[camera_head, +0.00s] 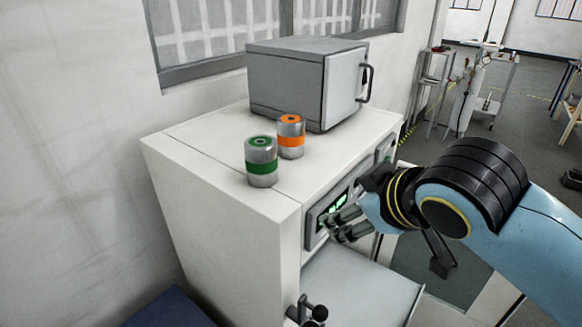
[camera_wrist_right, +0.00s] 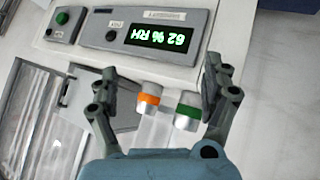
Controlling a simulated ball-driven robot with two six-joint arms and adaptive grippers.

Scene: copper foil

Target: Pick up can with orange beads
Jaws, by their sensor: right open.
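The can with the orange band (camera_head: 291,137) stands upright on top of the white cabinet (camera_head: 190,155), beside the grey box. A similar can with a green band (camera_head: 261,162) stands just in front and left of it. My right gripper (camera_head: 340,224) is in front of the cabinet's display panel, lower and to the right of both cans. It is open and empty, apart from both cans. In the right wrist view, the orange-banded can (camera_wrist_right: 150,99) and the green-banded can (camera_wrist_right: 188,112) show between the spread fingers (camera_wrist_right: 156,82). My left gripper is out of view.
A grey box (camera_head: 285,80) with a handled door stands behind the cans. A display panel (camera_wrist_right: 150,38) is on the cabinet front and reads upside down in the wrist view. A pale flat panel (camera_head: 365,290) juts out below. The cabinet top left of the cans is clear.

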